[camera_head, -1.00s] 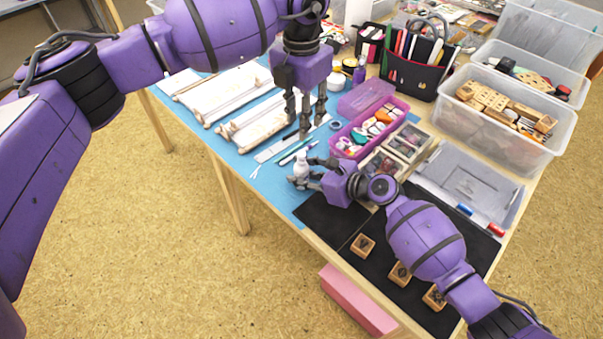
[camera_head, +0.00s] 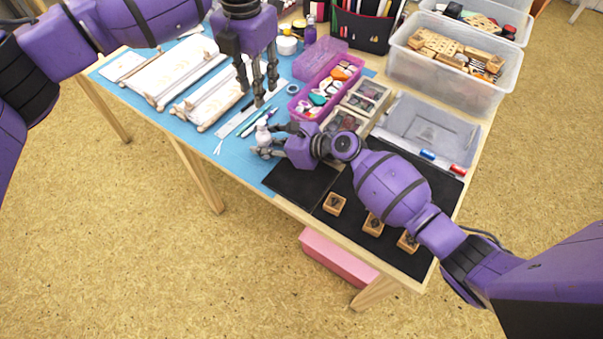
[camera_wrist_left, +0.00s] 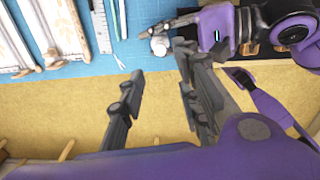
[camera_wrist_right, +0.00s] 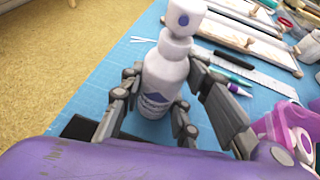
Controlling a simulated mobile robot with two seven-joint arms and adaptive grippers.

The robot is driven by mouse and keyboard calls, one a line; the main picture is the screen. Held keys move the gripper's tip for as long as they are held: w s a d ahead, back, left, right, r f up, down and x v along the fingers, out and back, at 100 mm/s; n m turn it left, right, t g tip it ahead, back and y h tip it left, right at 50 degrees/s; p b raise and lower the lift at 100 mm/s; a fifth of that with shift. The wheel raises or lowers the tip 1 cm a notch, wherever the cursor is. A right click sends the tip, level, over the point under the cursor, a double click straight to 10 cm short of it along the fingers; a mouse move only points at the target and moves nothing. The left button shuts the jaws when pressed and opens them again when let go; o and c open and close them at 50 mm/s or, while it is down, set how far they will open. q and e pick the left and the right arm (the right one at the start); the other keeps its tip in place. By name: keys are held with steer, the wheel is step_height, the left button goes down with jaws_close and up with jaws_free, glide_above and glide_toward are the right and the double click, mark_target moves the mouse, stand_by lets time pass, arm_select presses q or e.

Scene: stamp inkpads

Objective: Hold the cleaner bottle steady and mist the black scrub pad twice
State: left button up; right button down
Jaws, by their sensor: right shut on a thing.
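The white cleaner bottle (camera_head: 262,135) stands upright near the front edge of the blue mat; it also shows in the right wrist view (camera_wrist_right: 168,80). My right gripper (camera_head: 274,143) is shut around the bottle's body, below its white cap. In the left wrist view the bottle's top (camera_wrist_left: 159,45) lies beyond the fingers. My left gripper (camera_head: 258,88) is open and empty above the mat, behind the bottle, its fingers apart in the left wrist view (camera_wrist_left: 160,72). A dark square pad (camera_head: 299,187), likely the scrub pad, lies flat beside my right gripper at the table's front edge.
A larger black mat (camera_head: 415,255) holds several wooden stamps (camera_head: 335,204). A pink tray (camera_head: 325,96) of small items and wooden boxes (camera_head: 368,97) stand behind my right arm. A clear bin (camera_head: 440,80) stands at the back right.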

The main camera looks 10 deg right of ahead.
arm_select(q)
steer(key=shift+f+m, duration=0.5)
steer(key=shift+m, duration=0.3)
jaws_close()
steer(key=shift+f, duration=3.2)
